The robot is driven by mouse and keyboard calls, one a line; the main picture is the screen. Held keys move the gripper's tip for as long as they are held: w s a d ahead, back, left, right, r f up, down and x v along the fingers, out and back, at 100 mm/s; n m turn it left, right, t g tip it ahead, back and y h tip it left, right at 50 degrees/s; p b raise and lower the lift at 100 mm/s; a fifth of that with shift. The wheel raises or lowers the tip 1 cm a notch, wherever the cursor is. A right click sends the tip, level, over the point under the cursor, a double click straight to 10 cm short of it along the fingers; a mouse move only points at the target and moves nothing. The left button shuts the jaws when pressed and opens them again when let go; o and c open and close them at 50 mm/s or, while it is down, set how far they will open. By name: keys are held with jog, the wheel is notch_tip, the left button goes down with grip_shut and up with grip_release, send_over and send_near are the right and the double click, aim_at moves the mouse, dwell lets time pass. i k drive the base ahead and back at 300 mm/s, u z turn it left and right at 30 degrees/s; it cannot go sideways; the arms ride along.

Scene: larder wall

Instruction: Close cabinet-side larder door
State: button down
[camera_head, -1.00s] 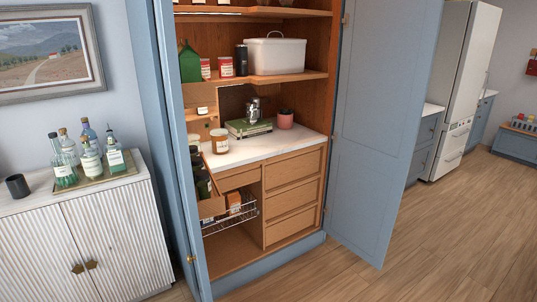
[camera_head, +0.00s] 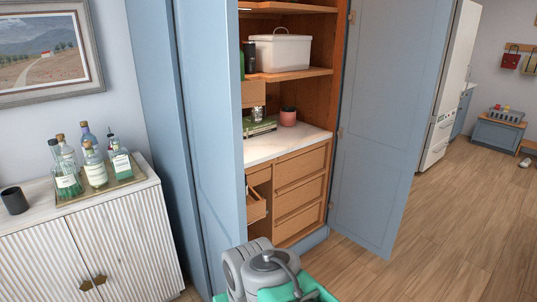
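The cabinet-side larder door (camera_head: 215,140) is the blue left door, beside the white cabinet. It stands partly open, its outer face towards me, and hides the left part of the larder (camera_head: 285,147). The blue right larder door (camera_head: 382,130) is swung wide open to the right. Grey and teal parts of my arm show at the bottom centre, in front of the larder's base and overlapping the left door's lower edge; I cannot tell whether they touch it. My gripper's fingers are not visible.
A white fluted cabinet (camera_head: 95,245) with a tray of bottles and a dark cup (camera_head: 15,200) stands close to the left.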

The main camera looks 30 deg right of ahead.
aim_at(215, 95)
jog(key=z, duration=0.15)
jog(key=i, duration=0.5)
jog(key=u, duration=0.05)
jog(key=k, duration=0.35)
jog(key=u, duration=0.65)
jog(key=i, duration=0.3)
jog(key=u, duration=1.3)
